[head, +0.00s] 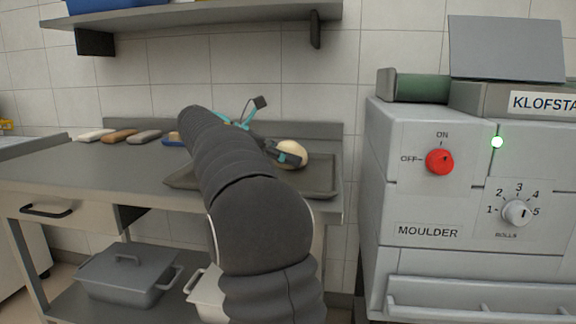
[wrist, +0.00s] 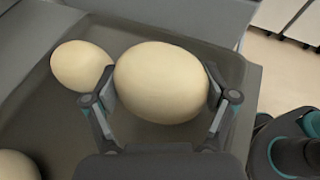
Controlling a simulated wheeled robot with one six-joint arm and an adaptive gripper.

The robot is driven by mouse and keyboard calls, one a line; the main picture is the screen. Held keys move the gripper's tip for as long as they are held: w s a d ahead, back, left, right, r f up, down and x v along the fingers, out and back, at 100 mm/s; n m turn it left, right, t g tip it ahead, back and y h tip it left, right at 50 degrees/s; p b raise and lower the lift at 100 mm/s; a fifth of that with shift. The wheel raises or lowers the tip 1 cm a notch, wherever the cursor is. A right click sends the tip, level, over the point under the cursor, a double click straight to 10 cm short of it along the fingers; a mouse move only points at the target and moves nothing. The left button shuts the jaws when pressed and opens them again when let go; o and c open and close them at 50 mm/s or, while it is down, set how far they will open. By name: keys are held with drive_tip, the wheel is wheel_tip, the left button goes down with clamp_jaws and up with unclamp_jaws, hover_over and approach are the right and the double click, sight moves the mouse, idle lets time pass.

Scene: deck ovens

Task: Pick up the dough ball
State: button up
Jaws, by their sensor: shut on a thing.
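A pale, round dough ball (wrist: 160,82) sits between the two fingers of my gripper (wrist: 160,105) in the wrist view. The fingers press on it from both sides, so my gripper is shut on it. In the head view the dough ball (head: 291,153) shows at the tip of my gripper (head: 286,156), over the dark tray (head: 318,188). A second dough ball (wrist: 82,66) lies on the tray close to its left, and part of a third (wrist: 14,166) shows at the lower left. My arm hides part of the tray in the head view.
Several brushes or scrapers, including a brown one (head: 120,136), lie at the back of the steel table (head: 90,175). The moulder (head: 440,200) stands to the right, with a red switch (head: 439,161). A shelf (head: 200,16) hangs above. Lidded bins (head: 125,272) stand below.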

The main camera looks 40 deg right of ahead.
drive_tip(key=s+d+r, duration=0.2)
drive_tip(key=s+r, duration=0.5)
drive_tip(key=s, duration=0.4)
drive_tip(key=shift+s+d, duration=0.15)
drive_tip(key=shift+d, duration=0.15)
